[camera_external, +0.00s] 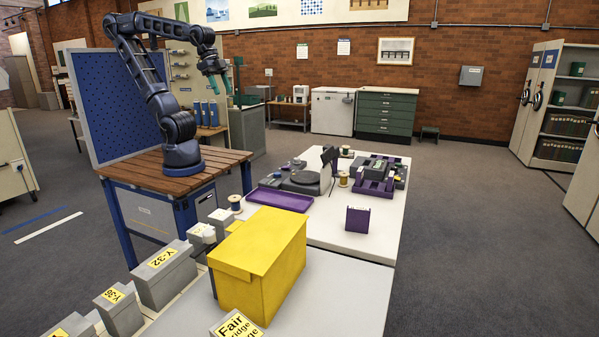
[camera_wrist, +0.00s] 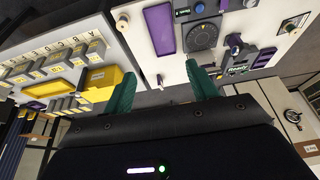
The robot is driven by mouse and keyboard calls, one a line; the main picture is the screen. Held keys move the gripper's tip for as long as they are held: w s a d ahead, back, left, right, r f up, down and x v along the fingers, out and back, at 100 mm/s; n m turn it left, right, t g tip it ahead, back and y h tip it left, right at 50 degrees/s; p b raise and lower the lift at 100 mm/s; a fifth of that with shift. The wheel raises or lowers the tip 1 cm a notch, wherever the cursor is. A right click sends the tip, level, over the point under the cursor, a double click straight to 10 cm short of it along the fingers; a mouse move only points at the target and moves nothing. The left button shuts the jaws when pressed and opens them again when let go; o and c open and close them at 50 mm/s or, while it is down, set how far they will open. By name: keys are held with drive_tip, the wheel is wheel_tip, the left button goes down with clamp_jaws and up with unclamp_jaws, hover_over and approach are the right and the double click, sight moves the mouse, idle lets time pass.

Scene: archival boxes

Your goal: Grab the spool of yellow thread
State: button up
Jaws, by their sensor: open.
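Several small thread spools stand on the white table. One spool (camera_external: 343,179) with pale, yellowish ends is by the turntable's right side. Another spool (camera_external: 235,203) with a bluish middle is left of the purple tray, and a third spool (camera_external: 346,150) is at the far end. They are too small to tell for sure which thread is yellow. My gripper (camera_external: 222,83) is raised high over the wooden bench, well away from the spools. In the wrist view its green fingers (camera_wrist: 162,83) are spread apart with nothing between them.
A yellow box (camera_external: 258,262) and grey labelled boxes (camera_external: 165,275) stand at the near end. A purple tray (camera_external: 279,198), a turntable (camera_external: 305,182) and a purple holder (camera_external: 357,219) occupy the table. A blue pegboard (camera_external: 115,105) stands behind my arm.

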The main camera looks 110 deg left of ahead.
drive_tip(key=w+a+g, duration=0.2)
drive_tip(key=w+a, duration=0.2)
drive_tip(key=w, duration=1.1)
drive_tip(key=g, duration=0.4)
hover_over(345, 173)
drive_tip(key=w, duration=0.2)
drive_tip(key=f, duration=3)
drive_tip(key=shift+s+d, duration=0.1)
drive_tip(key=shift+d, duration=0.2)
drive_tip(key=shift+a+f, duration=0.1)
drive_tip(key=shift+f, duration=0.45)
drive_tip(key=f, duration=0.4)
drive_tip(key=shift+s+f, duration=0.3)
drive_tip(key=shift+f, duration=0.1)
drive_tip(key=shift+s+f, duration=0.25)
drive_tip(key=shift+f, duration=0.6)
drive_tip(key=shift+s+f, duration=0.2)
drive_tip(key=shift+f, duration=0.7)
drive_tip(key=shift+s+f, duration=0.25)
drive_tip(key=shift+f, duration=0.6)
drive_tip(key=c, duration=0.8)
